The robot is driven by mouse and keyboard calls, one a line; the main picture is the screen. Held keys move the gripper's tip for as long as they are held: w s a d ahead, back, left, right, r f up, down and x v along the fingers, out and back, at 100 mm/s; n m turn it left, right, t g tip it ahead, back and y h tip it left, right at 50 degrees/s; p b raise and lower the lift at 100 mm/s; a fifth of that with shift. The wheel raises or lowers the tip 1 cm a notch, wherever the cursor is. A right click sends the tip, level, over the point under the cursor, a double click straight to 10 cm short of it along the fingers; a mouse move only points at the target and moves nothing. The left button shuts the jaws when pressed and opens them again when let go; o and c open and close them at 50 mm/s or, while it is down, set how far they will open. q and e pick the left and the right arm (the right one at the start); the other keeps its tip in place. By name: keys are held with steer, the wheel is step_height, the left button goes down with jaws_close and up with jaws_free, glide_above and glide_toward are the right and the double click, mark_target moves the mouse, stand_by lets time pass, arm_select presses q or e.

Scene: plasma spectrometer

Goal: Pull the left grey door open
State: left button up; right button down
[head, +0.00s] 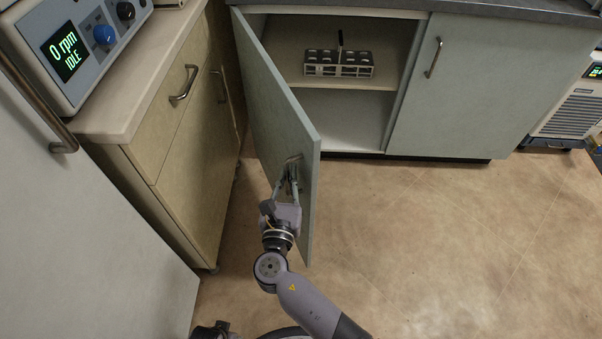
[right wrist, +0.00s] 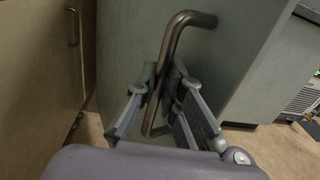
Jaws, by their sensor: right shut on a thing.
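The left grey door (head: 270,110) stands swung open from the grey cabinet, jutting out toward me, in the head view. Its metal bar handle (right wrist: 164,75) shows large in the right wrist view, running down between my fingers. My right gripper (head: 290,178) is shut on this handle, near the door's free edge. It also shows in the right wrist view (right wrist: 163,95), with the fingers on either side of the bar. The handle is partly hidden by the fingers in the head view.
The right grey door (head: 465,85) is closed. Wooden drawers (head: 165,105) stand close at the left, under a device reading "0 rpm IDLE" (head: 80,45). The floor (head: 420,230) at right is clear.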

steer(key=shift+s+a, duration=0.15)
steer(key=shift+a, duration=0.3)
steer(key=c, duration=1.7)
jaws_free()
steer(key=s, duration=0.8)
steer(key=s+a, duration=0.1)
steer(key=s, duration=0.3)
steer(key=shift+w, duration=0.1)
